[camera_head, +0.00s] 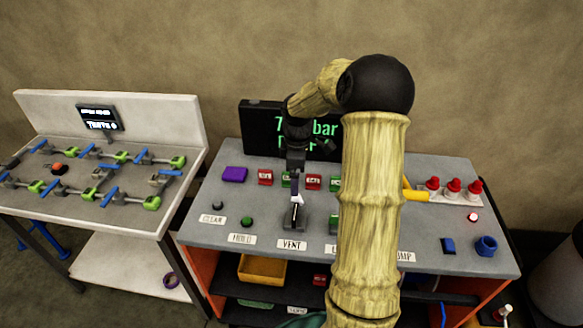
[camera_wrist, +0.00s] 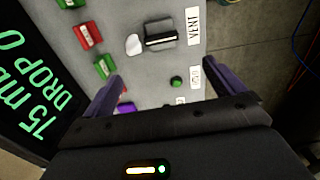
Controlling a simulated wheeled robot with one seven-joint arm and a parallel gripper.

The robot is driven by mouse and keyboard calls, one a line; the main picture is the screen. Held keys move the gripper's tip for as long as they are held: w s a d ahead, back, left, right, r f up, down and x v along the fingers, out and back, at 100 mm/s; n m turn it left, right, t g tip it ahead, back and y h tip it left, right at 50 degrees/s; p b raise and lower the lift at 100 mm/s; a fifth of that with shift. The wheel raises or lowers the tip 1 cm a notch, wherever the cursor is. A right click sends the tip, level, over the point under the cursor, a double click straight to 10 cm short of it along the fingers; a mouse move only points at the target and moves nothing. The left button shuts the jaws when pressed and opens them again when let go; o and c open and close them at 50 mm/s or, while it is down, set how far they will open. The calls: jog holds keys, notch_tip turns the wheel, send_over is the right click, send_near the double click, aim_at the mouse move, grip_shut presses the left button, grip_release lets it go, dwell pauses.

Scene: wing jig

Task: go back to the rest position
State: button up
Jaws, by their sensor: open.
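My arm reaches over the grey control panel (camera_head: 225,205), with its wrist pointing down above the VENT label (camera_head: 292,245). My gripper (camera_wrist: 164,72) is open, with a dark purple finger on each side and nothing visible between the fingertips. In the head view my gripper is small and its fingers are hard to make out. A dark lever unit (camera_wrist: 160,35) with a white piece (camera_wrist: 134,44) beside it lies beyond the fingertips in the wrist view. The lever unit also shows below my wrist in the head view (camera_head: 293,217).
A display (camera_head: 262,118) with green text stands behind the panel, close to my wrist. Red-capped valves (camera_head: 453,186) and a blue cup (camera_head: 486,246) are at the right. A white bench (camera_head: 180,190) with several blue-handled clamps is at the left. My forearm hides the panel's middle.

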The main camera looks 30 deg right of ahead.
jog(key=s+a+r+m+t, duration=0.2)
jog(key=s+a+m, duration=0.9)
jog(key=s+a, duration=0.4)
jog(key=s, duration=0.3)
jog(key=shift+s+a+r+t, duration=0.3)
jog(key=shift+a, duration=0.05)
